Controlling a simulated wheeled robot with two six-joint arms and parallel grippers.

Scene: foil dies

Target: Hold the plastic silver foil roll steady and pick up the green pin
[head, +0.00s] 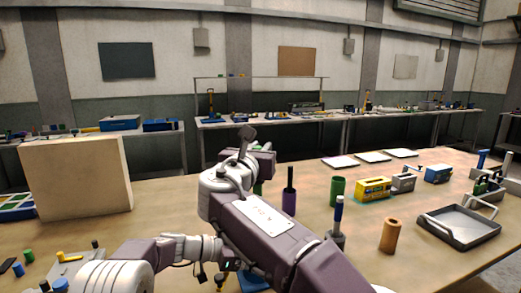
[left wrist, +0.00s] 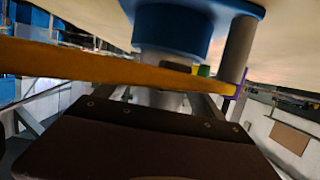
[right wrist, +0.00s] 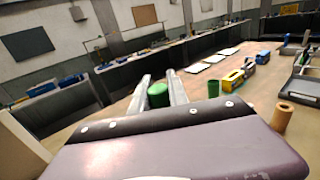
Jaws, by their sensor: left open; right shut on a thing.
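In the left wrist view, which looks upside down, a silver roll (left wrist: 165,67) rises from a round blue base (left wrist: 175,22). My left gripper (left wrist: 160,88) is open with its fingers on either side of the roll; an orange-yellow bar (left wrist: 100,62) hides part of them. In the head view my left gripper (head: 222,276) is low in the middle, and the blue base (head: 256,284) is mostly behind my right arm. In the right wrist view my right gripper (right wrist: 159,80) is shut on the green pin (right wrist: 158,95). In the head view it is raised (head: 250,145).
A green cup (head: 337,187), a purple cup (head: 289,203) with a dark stick and a brown cylinder (head: 390,236) stand right of my right arm. A grey tray (head: 458,228) is at the right. A beige block (head: 77,178) stands at the left.

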